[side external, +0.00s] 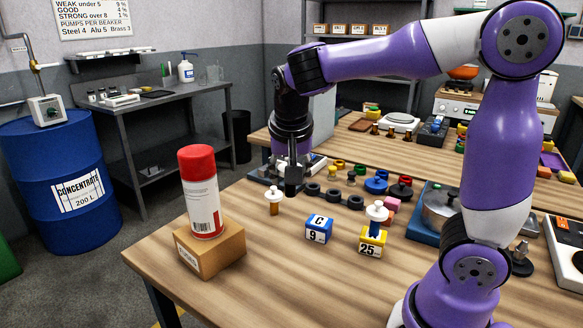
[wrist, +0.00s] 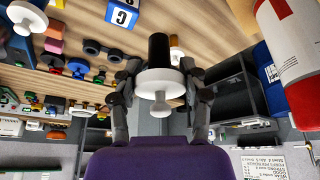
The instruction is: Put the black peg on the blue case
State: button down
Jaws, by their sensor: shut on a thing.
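The black peg (wrist: 158,48) has a white collar and knob. My gripper (wrist: 160,88) is shut on it at the white end in the wrist view, with the black shaft pointing away from the camera. In the side view my gripper (side external: 291,182) is above the table, behind and left of the blue case; the peg is hard to tell from the dark fingers there. The blue case (side external: 318,230), marked C and 9, sits on the table with nothing on top. Part of it shows at the top of the wrist view (wrist: 122,13).
An orange-brown peg with a white top (side external: 274,203) stands close to my gripper. A yellow case (side external: 371,243) bears a white-topped blue peg (side external: 376,219). A red-capped can (side external: 202,195) stands on a cardboard box (side external: 209,250) at left. Dark rings (side external: 333,195) lie behind the blue case.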

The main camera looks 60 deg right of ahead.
jog(key=s+a, duration=0.2)
jog(key=a, duration=0.1)
send_near(318, 216)
jog(key=shift+w+d+r+m, duration=0.15)
jog(key=shift+w+d+m, duration=0.3)
jog(key=shift+d, duration=0.25)
jog(key=shift+f, duration=2.05)
jog(key=shift+f, duration=0.1)
jog(key=shift+c, duration=1.5)
grip_release()
